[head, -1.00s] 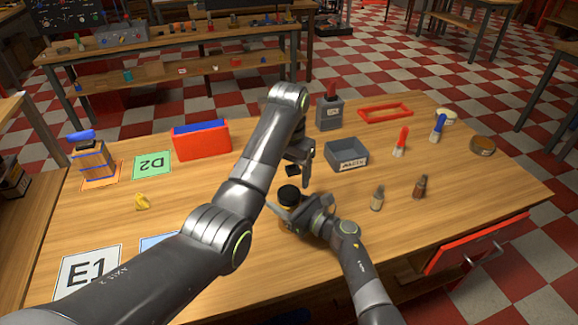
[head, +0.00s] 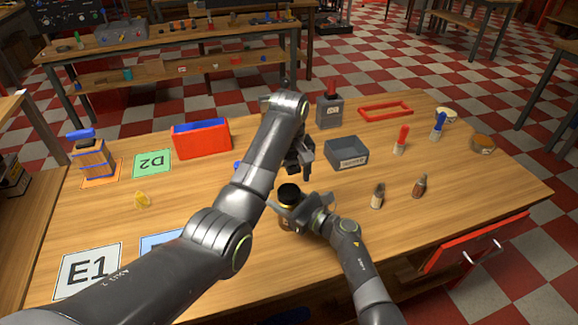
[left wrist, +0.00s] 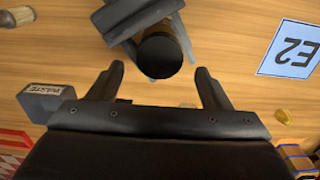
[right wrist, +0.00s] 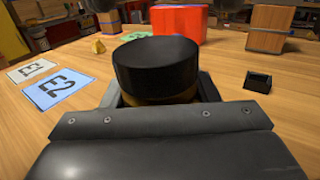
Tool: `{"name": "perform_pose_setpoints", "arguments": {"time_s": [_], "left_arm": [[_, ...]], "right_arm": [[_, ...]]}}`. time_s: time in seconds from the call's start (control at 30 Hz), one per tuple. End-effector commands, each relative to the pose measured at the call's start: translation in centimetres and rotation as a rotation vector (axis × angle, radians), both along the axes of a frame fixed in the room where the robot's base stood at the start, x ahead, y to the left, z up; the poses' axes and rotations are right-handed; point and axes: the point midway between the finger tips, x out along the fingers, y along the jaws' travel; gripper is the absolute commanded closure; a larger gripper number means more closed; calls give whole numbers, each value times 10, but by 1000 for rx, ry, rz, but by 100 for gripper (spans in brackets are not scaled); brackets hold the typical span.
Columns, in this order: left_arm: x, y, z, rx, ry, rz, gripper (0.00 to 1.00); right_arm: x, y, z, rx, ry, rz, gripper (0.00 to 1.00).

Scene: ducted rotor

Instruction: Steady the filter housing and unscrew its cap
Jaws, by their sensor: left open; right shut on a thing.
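The filter housing (head: 287,222) stands upright on the table, an amber body with a round black cap (head: 288,191) on top. My right gripper (head: 303,212) is shut on the housing body below the cap. In the right wrist view the black cap (right wrist: 155,65) rises above the jaws, with a yellowish band (right wrist: 160,98) under it. My left gripper (head: 300,165) is open and empty, above and just behind the cap. In the left wrist view the cap (left wrist: 160,54) lies a little beyond the spread fingertips. The lower housing is partly hidden by my right gripper.
A grey bin (head: 346,154) and a grey box with a red top (head: 329,112) stand behind. Two small bottles (head: 377,196) stand to the right. A red bin (head: 201,140), yellow piece (head: 142,200) and lettered mats (head: 88,273) lie left. The right front table is clear.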

Motion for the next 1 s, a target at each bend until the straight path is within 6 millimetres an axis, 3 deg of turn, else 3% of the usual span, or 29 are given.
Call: {"name": "perform_pose_setpoints", "arguments": {"time_s": [0.1,0.3,0.67,1.0], "left_arm": [[-1,0,-19,-1,3,-2,28],[0,0,-39,0,0,-2,28],[0,0,-45,0,0,-2,28],[0,0,-44,0,-1,-2,73]], "right_arm": [[0,0,0,0,0,0,100],[0,0,0,0,0,0,100],[0,0,0,0,0,0,100],[0,0,0,0,0,0,100]]}}
